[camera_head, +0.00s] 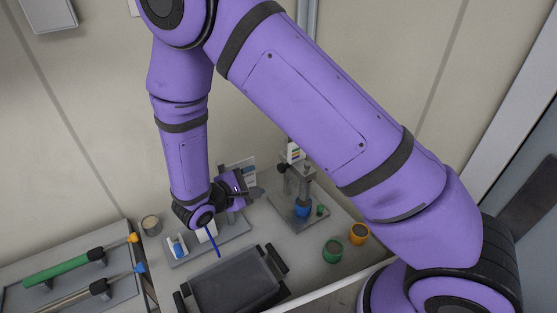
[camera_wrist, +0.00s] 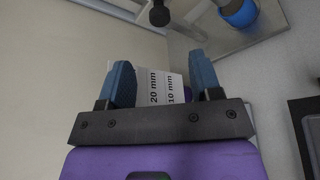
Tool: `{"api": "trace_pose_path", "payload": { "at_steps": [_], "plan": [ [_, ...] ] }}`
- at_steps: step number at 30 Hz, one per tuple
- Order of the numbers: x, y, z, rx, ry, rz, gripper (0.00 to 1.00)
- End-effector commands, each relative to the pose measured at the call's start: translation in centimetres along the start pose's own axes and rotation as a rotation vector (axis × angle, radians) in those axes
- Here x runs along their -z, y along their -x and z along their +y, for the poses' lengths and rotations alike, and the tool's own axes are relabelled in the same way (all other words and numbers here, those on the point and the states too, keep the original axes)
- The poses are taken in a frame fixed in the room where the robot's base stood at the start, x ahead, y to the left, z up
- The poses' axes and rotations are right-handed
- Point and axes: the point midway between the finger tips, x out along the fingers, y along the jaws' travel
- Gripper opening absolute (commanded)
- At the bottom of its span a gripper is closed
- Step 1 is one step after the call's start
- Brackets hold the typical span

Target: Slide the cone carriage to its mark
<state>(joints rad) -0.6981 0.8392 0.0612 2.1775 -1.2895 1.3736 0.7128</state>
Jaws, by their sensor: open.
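My gripper (camera_wrist: 161,72) is open in the wrist view, with its blue fingers well apart. A white scale card (camera_wrist: 158,88) marked "20 mm" and "10 mm" shows between and beyond the fingers. In the head view my gripper (camera_head: 256,191) is beside a white card (camera_head: 243,170) at the back of the bench, left of a grey stand (camera_head: 307,182). I cannot clearly make out the cone carriage or its mark; the gripper and wrist cover part of this area. I cannot tell whether the fingers touch anything.
The stand holds a blue cup (camera_head: 302,211). A green cup (camera_head: 332,251) and an orange cup (camera_head: 359,234) are at the right. A dark tray (camera_head: 235,285) lies in front. A green-handled tool (camera_head: 62,268) lies at the left. My arm crosses above the bench.

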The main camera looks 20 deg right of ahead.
Motion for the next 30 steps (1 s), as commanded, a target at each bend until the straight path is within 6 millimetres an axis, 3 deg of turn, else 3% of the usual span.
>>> {"api": "trace_pose_path", "payload": {
  "at_steps": [5, 19, 30],
  "plan": [
    [-0.1, -1.3, -0.1, 0.000, 0.001, -0.003, 0.58],
    [0.0, -8.9, -0.1, 0.001, 0.000, -0.003, 0.58],
    [0.0, -10.7, 0.0, -0.001, 0.000, 0.000, 0.58]
  ]
}}
